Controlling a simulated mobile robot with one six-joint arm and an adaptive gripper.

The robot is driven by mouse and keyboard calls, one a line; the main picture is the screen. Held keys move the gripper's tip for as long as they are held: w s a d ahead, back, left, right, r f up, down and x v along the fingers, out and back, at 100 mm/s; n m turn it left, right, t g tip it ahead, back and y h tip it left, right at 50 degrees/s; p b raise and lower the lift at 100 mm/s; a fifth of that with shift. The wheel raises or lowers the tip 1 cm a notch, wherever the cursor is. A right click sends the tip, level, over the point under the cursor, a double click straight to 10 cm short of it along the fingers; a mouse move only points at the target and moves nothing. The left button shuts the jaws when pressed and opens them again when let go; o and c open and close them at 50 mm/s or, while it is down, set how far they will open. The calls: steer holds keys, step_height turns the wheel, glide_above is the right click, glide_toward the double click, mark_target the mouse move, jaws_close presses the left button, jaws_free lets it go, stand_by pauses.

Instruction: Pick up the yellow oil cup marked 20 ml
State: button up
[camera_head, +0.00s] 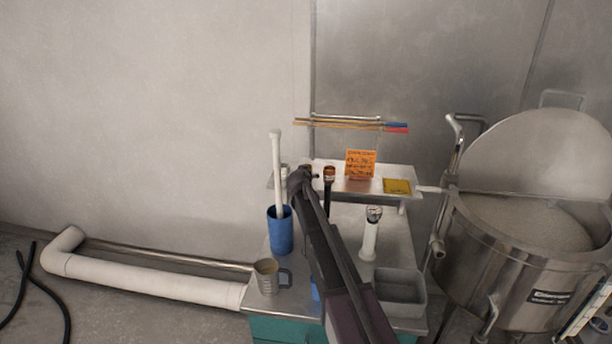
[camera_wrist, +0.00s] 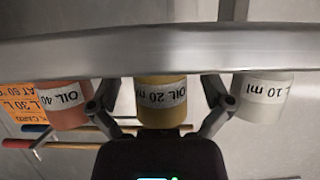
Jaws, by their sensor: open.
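The yellow cup labelled OIL 20 ml (camera_wrist: 160,112) is in the middle of the wrist view, with its lettering upside down. My gripper (camera_wrist: 159,84) is open, with one finger on each side of this cup; I cannot tell whether they touch it. A grey metal edge (camera_wrist: 160,52) crosses the picture and hides part of the cup. In the head view my dark arm reaches to the small shelf, and its end (camera_head: 298,180) hides what is there, so I cannot make out the yellow cup.
An orange cup labelled 40 (camera_wrist: 62,110) and a white cup labelled 10 ml (camera_wrist: 262,108) flank the fingers closely. The shelf (camera_head: 408,177) also bears an orange sign (camera_head: 360,163). A blue container (camera_head: 280,236), metal mug (camera_head: 266,279) and grey tray (camera_head: 402,304) stand below.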

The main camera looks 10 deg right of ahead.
steer(key=c, duration=1)
steer(key=shift+c, duration=0.2)
steer(key=shift+r, duration=0.15)
step_height(320, 180, up, 18)
steer(key=p, duration=1.8)
